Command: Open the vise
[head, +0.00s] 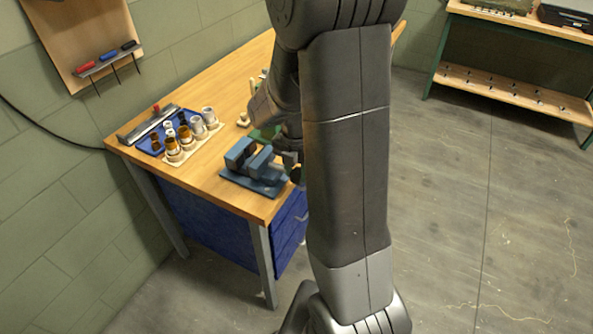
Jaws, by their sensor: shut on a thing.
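The blue vise (250,164) sits on its flat base near the front right corner of the wooden workbench. Its two jaw blocks stand apart with a narrow gap between them. My gripper (291,158) is at the right end of the vise, on its handle side, and is shut on the vise handle. My own arm link hides most of the fingers and the handle, so the handle's angle cannot be told.
A blue tray (149,146) and a pale rack with several cups (186,142) stand left of the vise on the workbench (226,196). A tool board (75,38) hangs on the wall. A second bench (515,93) stands at the far right. The floor between is clear.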

